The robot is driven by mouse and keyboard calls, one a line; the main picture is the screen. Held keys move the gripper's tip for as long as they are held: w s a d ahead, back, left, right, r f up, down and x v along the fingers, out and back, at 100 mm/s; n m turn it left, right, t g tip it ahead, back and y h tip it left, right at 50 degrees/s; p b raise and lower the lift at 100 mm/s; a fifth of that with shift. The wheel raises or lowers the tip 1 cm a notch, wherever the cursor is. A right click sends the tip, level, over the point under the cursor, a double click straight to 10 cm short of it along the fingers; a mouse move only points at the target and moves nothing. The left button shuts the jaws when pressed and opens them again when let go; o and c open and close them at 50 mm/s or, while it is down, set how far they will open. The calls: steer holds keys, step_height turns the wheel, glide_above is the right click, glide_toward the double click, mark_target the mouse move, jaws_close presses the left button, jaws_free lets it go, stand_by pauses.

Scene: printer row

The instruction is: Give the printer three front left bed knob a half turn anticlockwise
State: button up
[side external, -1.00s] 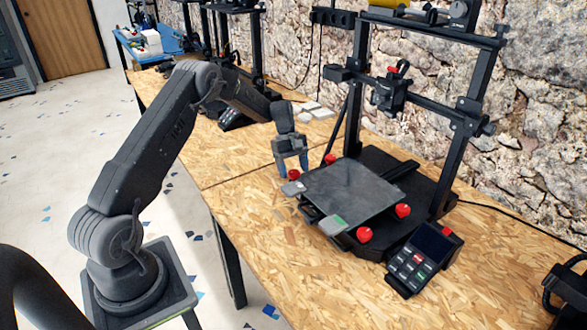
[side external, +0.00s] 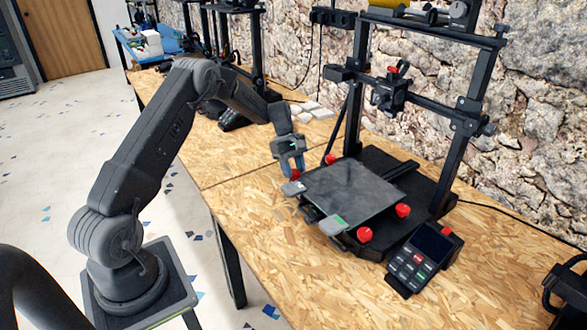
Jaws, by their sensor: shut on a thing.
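A printer with a dark flat bed (side external: 350,193) stands on the wooden bench. Red knobs show at the bed's corners. One red knob (side external: 295,174) is at the bed's left corner in the picture, and my gripper (side external: 292,170) is shut on it from above, its fingers partly hiding it. Other red knobs are at the near corner (side external: 364,234), the right corner (side external: 403,210) and the far corner (side external: 330,159). How far the gripped knob is turned cannot be read.
A control box (side external: 420,257) with a screen and keys sits right of the bed. The printer's upright frame (side external: 357,100) rises behind it. Another printer's panel (side external: 230,119) and pale blocks (side external: 313,110) lie farther back. The bench (side external: 250,200) left of the bed is bare.

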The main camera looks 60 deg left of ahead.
steer(key=n+t, duration=0.1)
steer(key=n, duration=0.2)
steer(key=o, duration=0.9)
steer(key=shift+r, duration=0.1)
steer(key=v, duration=1.3)
steer(key=shift+s+r, duration=0.25)
steer(key=shift+r, duration=0.1)
